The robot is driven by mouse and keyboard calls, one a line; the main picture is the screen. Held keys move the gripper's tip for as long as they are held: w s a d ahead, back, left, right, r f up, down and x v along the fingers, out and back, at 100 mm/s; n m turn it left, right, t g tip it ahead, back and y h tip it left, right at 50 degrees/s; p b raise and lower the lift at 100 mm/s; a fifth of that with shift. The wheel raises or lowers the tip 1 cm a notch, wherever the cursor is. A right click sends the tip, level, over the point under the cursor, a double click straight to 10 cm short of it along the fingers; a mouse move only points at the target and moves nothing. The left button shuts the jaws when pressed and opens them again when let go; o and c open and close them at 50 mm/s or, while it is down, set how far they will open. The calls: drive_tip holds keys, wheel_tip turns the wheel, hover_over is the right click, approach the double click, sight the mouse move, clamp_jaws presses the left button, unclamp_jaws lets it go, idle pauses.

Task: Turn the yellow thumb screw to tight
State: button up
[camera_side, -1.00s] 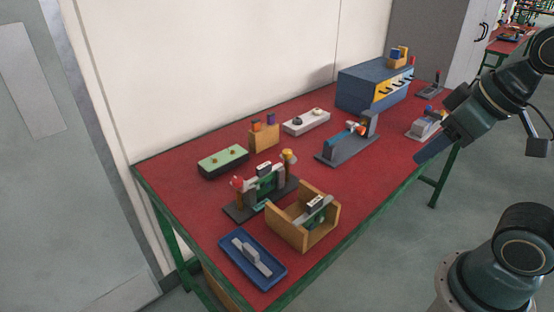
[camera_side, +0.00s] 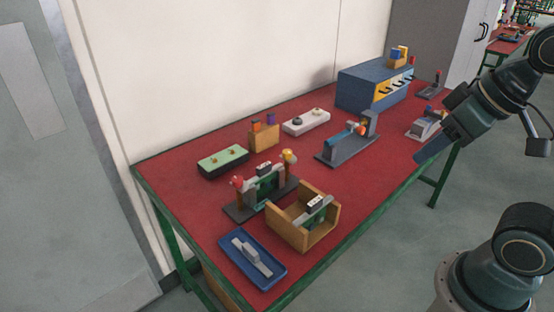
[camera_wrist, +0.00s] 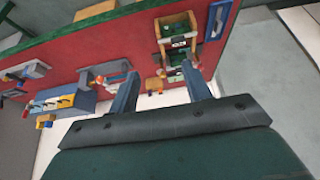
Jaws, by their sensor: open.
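The yellow thumb screw (camera_side: 288,156) is at the right end of a dark fixture (camera_side: 234,212) on the red table in the side view. A red knob (camera_side: 238,182) sits at its left end, with a green part (camera_side: 265,186) clamped between. My gripper (camera_side: 420,156) is above the table's front right side, well apart from the fixture. In the wrist view my gripper (camera_wrist: 159,71) has its two fingers spread, with nothing held. The fixture shows small beyond the right finger there, and I cannot clearly make out the yellow screw's position.
A wooden cradle (camera_side: 275,228) stands in front of the fixture, and a blue tray (camera_side: 278,277) lies front left. Behind are a green-topped box (camera_side: 223,157) and a wooden block (camera_side: 263,136). A grey fixture (camera_side: 335,156) and blue cabinet (camera_side: 362,90) stand to the right.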

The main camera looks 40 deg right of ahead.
drive_tip(key=w+r+n+g, duration=0.2)
drive_tip(key=w+r+n, duration=0.25)
drive_tip(key=w, duration=0.55)
drive_tip(key=n+g, duration=0.4)
drive_tip(key=n, duration=0.7)
hover_over(288, 151)
wheel_tip(288, 151, down, 12)
drive_tip(key=shift+r, duration=0.2)
drive_tip(key=shift+f, duration=0.15)
wheel_tip(288, 151, down, 14)
drive_tip(key=shift+r, duration=0.25)
